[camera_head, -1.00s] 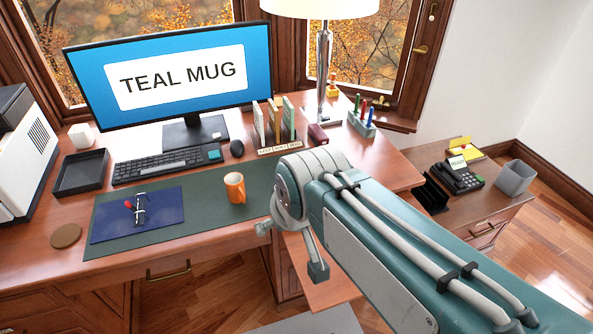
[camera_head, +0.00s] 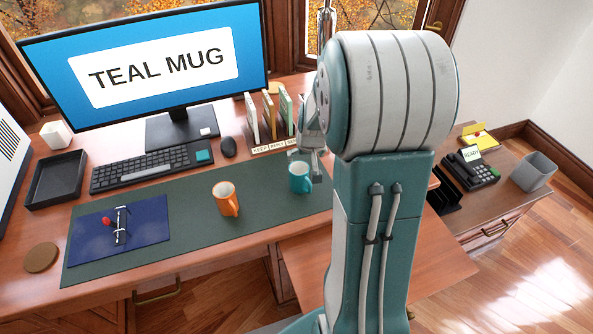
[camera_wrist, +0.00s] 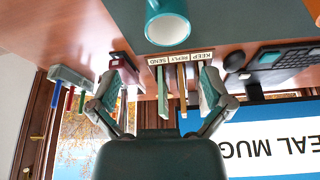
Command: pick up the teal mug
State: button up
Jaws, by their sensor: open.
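The teal mug (camera_head: 300,178) stands upright on the right part of the green desk mat (camera_head: 180,210), just left of my arm in the head view. In the wrist view the mug (camera_wrist: 167,28) is at the top centre, cut by the frame edge, with its open rim showing. My gripper (camera_wrist: 163,84) is open and empty, its two fingers spread apart below the mug in that picture. It is not touching the mug. In the head view my gripper (camera_head: 311,138) is mostly hidden by my arm, just behind the mug.
An orange mug (camera_head: 226,198) stands left of the teal one. The labelled letter sorter (camera_head: 272,147) is behind it, near my gripper. A monitor (camera_head: 150,62), keyboard (camera_head: 150,167), mouse (camera_head: 228,147) and blue folder (camera_head: 118,234) lie left. The mat between the mugs is clear.

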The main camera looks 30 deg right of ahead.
send_near(299, 171)
jog(key=shift+s+a+f, duration=0.2)
jog(key=shift+s+a, duration=0.4)
jog(key=shift+a, duration=0.1)
jog(key=x, duration=0.5)
jog(key=shift+s+d, duration=0.1)
jog(key=shift+d, duration=0.2)
jog(key=shift+w+a+f, duration=0.15)
jog(key=shift+w+f, duration=0.1)
jog(key=shift+f, duration=0.2)
jog(key=c, duration=1.1)
